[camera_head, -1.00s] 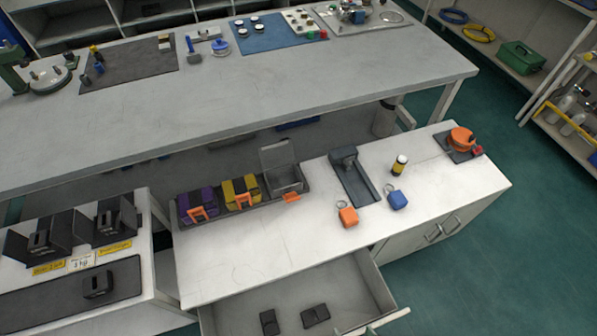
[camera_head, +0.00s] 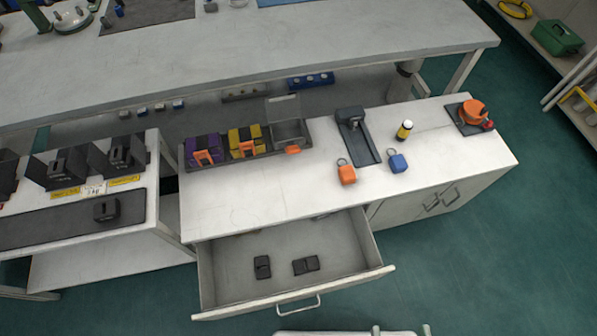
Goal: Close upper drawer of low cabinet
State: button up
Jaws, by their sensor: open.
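The low cabinet (camera_head: 250,207) has a white top and stands in the middle of the view. Its upper drawer (camera_head: 225,272) is pulled well out toward me. The drawer front has a pale top edge and a bar handle (camera_head: 298,304) at its middle. Two small dark blocks lie on the drawer floor, a left one (camera_head: 262,267) and a right one (camera_head: 306,264). My gripper is not in view.
On the cabinet top stand a tray with a purple case (camera_head: 204,145) and a yellow case, an orange tag (camera_head: 346,175), a blue tag (camera_head: 397,164) and an orange reel (camera_head: 472,112). A side table (camera_head: 40,212) stands left. Green floor (camera_head: 480,265) is open at right.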

aim_at(345, 244)
jog(key=k+u, duration=0.25)
jog(key=k, duration=0.5)
jog(key=k+u, duration=0.25)
jog(key=k, duration=0.5)
jog(key=i+j, duration=0.3)
jog(key=i, duration=0.1)
